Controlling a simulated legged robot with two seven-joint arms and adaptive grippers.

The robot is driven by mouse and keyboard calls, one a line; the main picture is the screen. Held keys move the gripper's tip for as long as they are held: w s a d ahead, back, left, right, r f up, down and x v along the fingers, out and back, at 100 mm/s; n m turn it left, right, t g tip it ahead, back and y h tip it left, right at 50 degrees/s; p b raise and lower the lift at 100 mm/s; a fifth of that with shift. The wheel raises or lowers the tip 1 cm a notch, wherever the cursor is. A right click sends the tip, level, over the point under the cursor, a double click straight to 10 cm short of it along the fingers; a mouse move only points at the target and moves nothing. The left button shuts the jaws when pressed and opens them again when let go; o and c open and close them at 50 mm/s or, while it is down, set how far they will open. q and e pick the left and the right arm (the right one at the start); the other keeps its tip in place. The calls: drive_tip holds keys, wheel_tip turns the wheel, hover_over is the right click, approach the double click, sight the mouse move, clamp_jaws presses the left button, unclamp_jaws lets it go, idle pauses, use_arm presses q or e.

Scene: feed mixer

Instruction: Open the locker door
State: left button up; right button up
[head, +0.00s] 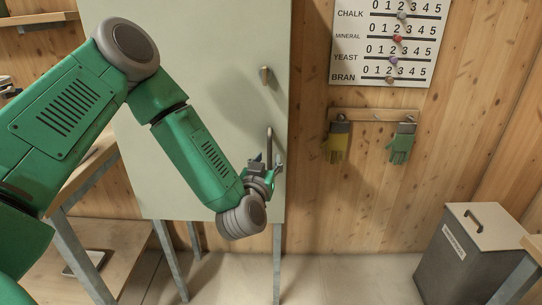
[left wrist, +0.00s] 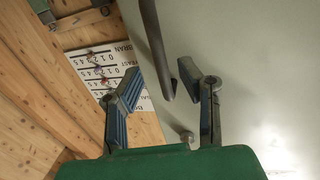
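The locker door (head: 225,60) is a pale grey-green panel that looks shut. Its upright bar handle (head: 269,145) is near the right edge, with a small latch or knob (head: 266,76) above it. My left gripper (head: 267,161) is at the lower end of the handle. In the left wrist view its two fingers are spread, and the bar handle (left wrist: 153,38) runs down between them in the picture. I see a gap on each side of the bar. The locker door (left wrist: 245,60) fills the right of that view. My right gripper is not in view.
Right of the locker, a number board (head: 388,42) and a peg rail (head: 375,115) with two gloves hang on the wood wall. A grey bin (head: 460,255) stands at lower right. A wooden table (head: 80,180) is at left. The floor before the locker's right side is clear.

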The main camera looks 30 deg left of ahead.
sight(269, 156)
use_arm(q)
drive_tip(key=shift+x, duration=1.2)
drive_tip(key=shift+w+a+f, duration=0.1)
drive_tip(key=shift+w+a, duration=0.25)
drive_tip(key=shift+w, duration=0.05)
clamp_jaws()
drive_tip(key=shift+d, duration=0.1)
